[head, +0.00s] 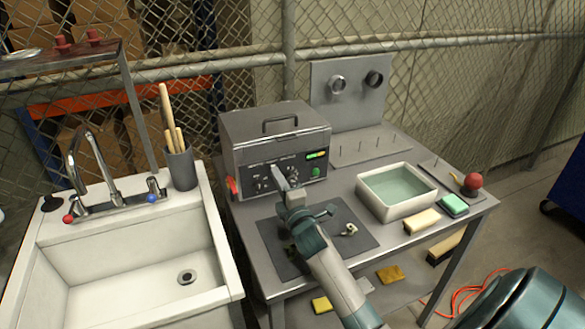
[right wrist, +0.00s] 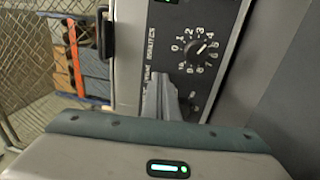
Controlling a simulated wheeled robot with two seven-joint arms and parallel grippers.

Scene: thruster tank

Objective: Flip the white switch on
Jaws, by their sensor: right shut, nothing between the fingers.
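A grey control box (head: 273,130) with a top handle stands on the workbench, its dark front panel (head: 260,171) facing me. My right gripper (head: 280,172) is shut and empty, with its fingertips in front of the lower middle of that panel. In the right wrist view the shut fingers (right wrist: 160,82) point at the panel, beside a numbered dial (right wrist: 205,48) and partly over a second dial (right wrist: 193,97). I cannot make out a white switch; the fingers cover part of the panel. Whether the fingertips touch the panel is unclear. My left gripper is out of view.
A green display (head: 317,155) and green button (head: 315,172) are on the panel's right; a red lever (head: 232,187) is at the box's left side. A water tray (head: 427,200), sponges and a dark mat (head: 345,240) lie on the bench. A sink (head: 215,262) stands left.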

